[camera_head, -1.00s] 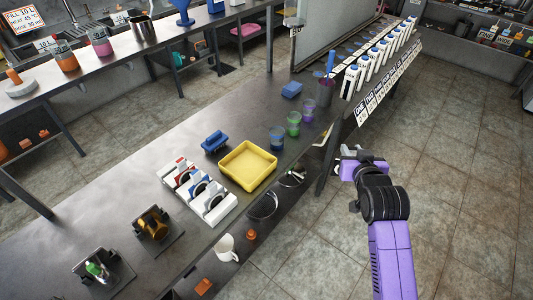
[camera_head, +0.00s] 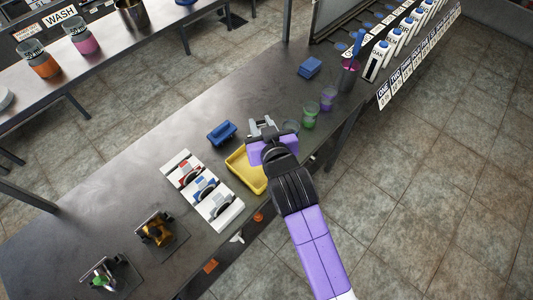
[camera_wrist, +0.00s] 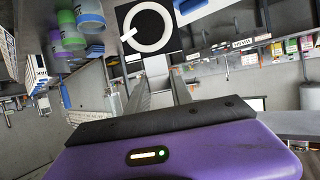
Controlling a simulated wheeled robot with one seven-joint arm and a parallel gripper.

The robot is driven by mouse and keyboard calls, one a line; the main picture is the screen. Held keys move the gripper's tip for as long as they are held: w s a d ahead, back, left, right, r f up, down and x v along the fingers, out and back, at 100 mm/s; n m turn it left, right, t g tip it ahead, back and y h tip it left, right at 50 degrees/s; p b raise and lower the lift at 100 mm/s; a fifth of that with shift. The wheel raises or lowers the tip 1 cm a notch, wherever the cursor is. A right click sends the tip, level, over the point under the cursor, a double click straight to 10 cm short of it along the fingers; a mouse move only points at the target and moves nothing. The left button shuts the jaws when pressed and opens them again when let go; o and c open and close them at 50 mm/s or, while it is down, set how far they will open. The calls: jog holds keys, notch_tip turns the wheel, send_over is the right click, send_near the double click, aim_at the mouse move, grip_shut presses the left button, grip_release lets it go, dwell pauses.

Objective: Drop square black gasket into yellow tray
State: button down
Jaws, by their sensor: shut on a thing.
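The yellow tray (camera_head: 241,171) lies on the dark bench in the head view. Its right side is hidden behind my gripper (camera_head: 263,126), which is above its far right part. In the wrist view my fingers hold a square black gasket (camera_wrist: 171,41) with a large white ring on its face. The gasket is too hidden or small to make out in the head view. The height of the gripper above the tray is hard to tell.
A white rack (camera_head: 203,190) with red and blue parts is left of the tray. Green (camera_head: 310,115) and purple (camera_head: 327,98) cups stand to the right.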

jog(key=shift+d+f+b, duration=0.15)
jog(key=shift+f+b, duration=0.3)
notch_tip(320, 180, down, 5)
jog(key=b, duration=0.4)
jog(key=c, duration=1.1)
grip_release()
jog(key=shift+o, duration=0.2)
jog(key=b+v, duration=0.1)
jog(key=v, duration=0.6)
jog(key=shift+s, duration=0.35)
jog(key=shift+d+r, duration=0.1)
jog(key=shift+r, duration=0.05)
